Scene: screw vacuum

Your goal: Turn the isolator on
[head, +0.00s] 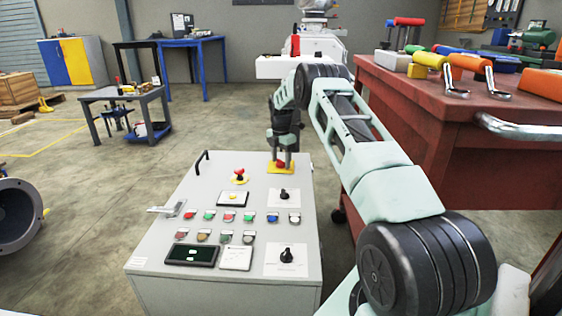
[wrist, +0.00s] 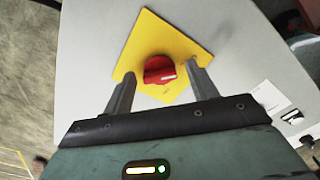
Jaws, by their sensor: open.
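The isolator is a red rotary knob (wrist: 160,70) on a yellow square plate (wrist: 168,37), at the far end of the grey control panel. In the head view the red knob (head: 280,163) shows just below my gripper, on its yellow plate (head: 274,170). My gripper (wrist: 160,88) is open, with one finger on each side of the knob. In the wrist view a gap shows between the knob and each finger; I cannot tell whether either touches it. The knob's white mark shows on its front face.
The grey panel (head: 150,235) carries a red emergency button (head: 240,175), black rotary switches (head: 284,195) and rows of coloured push buttons. A black handle (head: 202,160) stands at its left edge. A red workbench (head: 400,92) with tools stands close on the right.

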